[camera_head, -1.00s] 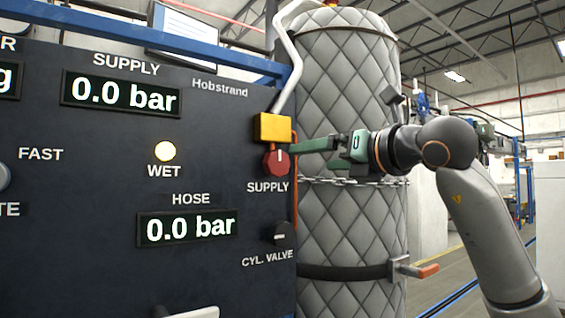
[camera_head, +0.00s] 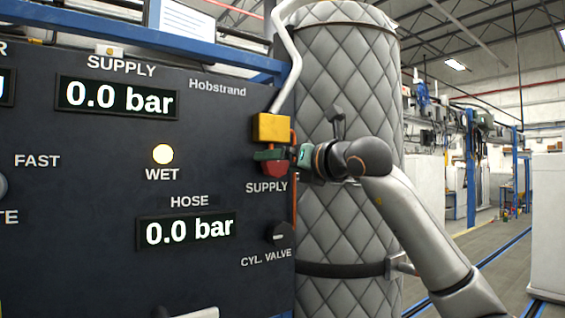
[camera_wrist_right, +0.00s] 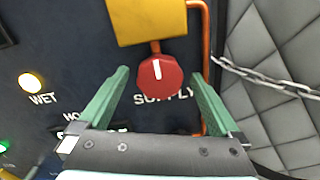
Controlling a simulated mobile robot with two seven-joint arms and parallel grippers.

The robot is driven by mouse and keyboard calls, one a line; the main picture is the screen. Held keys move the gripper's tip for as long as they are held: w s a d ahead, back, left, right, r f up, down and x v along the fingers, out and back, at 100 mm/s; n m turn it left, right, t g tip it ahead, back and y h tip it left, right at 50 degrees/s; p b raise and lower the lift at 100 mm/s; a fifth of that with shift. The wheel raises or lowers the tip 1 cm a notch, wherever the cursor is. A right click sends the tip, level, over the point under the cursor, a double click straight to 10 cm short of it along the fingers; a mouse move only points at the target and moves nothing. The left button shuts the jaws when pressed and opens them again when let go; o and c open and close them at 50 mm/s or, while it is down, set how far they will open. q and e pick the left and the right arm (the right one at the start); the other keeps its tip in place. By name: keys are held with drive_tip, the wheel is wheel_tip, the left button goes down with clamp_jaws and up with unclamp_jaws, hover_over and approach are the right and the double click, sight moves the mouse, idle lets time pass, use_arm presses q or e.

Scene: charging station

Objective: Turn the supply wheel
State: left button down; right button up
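The supply wheel is a small red knob (camera_head: 274,171) with a white mark, on the dark panel below a yellow block (camera_head: 271,127). In the head view my right gripper (camera_head: 266,155) is in front of it and hides its upper part. In the right wrist view the red knob (camera_wrist_right: 159,74) shows whole, its white mark pointing nearly straight up. The green fingers of my right gripper (camera_wrist_right: 160,78) stand wide apart on either side of it, with gaps showing. Nothing is held. My left gripper is not in view.
The SUPPLY display (camera_head: 119,96) and the HOSE display (camera_head: 187,230) both read 0.0 bar. The WET lamp (camera_head: 162,154) is lit. A black CYL. VALVE knob (camera_head: 279,233) is below. A quilted grey tank (camera_head: 345,80) stands close on the right, with a chain (camera_wrist_right: 270,80).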

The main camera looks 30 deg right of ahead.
drive_tip(key=c, duration=1.2)
drive_tip(key=shift+c, duration=0.2)
drive_tip(key=shift+n, duration=0.4)
drive_tip(key=n+p, duration=0.1)
drive_tip(key=n, duration=0.2)
drive_tip(key=n+p, duration=0.1)
drive_tip(key=n, duration=0.4)
drive_tip(key=shift+a+p, duration=0.1)
drive_tip(key=shift+p, duration=0.3)
drive_tip(key=n+p, duration=0.1)
drive_tip(key=n, duration=0.4)
drive_tip(key=shift+a+f+n+p, duration=0.1)
drive_tip(key=shift+n+p, duration=0.55)
drive_tip(key=shift+n, duration=1.35)
